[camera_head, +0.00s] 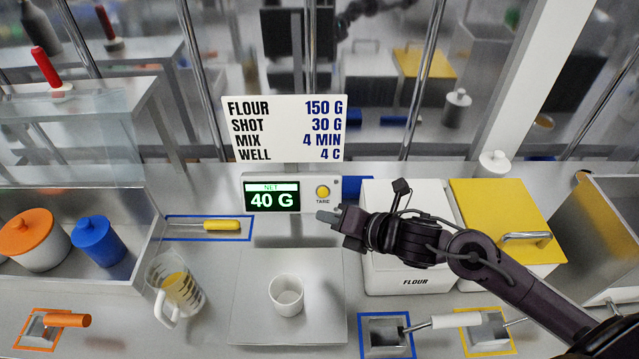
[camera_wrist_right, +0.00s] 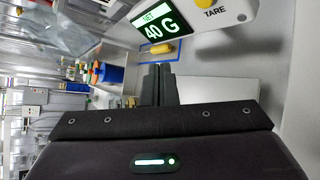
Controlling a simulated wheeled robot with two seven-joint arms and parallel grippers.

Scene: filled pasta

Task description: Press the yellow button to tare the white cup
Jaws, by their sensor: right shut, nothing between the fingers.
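The yellow button (camera_head: 322,191) labelled TARE sits on the white scale display (camera_head: 308,204), whose green screen (camera_head: 271,197) reads NET 40 G. The button also shows at the top edge of the right wrist view (camera_wrist_right: 207,2). The white cup (camera_head: 286,295) stands upright on the grey scale plate (camera_head: 325,325) below the display. My right gripper (camera_head: 328,217) is shut and empty, in front of the display's lower right, just below the button in the head view. It appears apart from the button. In the right wrist view its fingers (camera_wrist_right: 158,82) are together. My left gripper is not in view.
A glass jug (camera_head: 176,285) with yellow content stands left of the plate. A white FLOUR bin (camera_head: 405,275) and a yellow-lidded bin (camera_head: 505,215) stand right. A yellow-handled tool (camera_head: 222,225) lies in a blue outline. A sign (camera_head: 285,128) stands behind the display.

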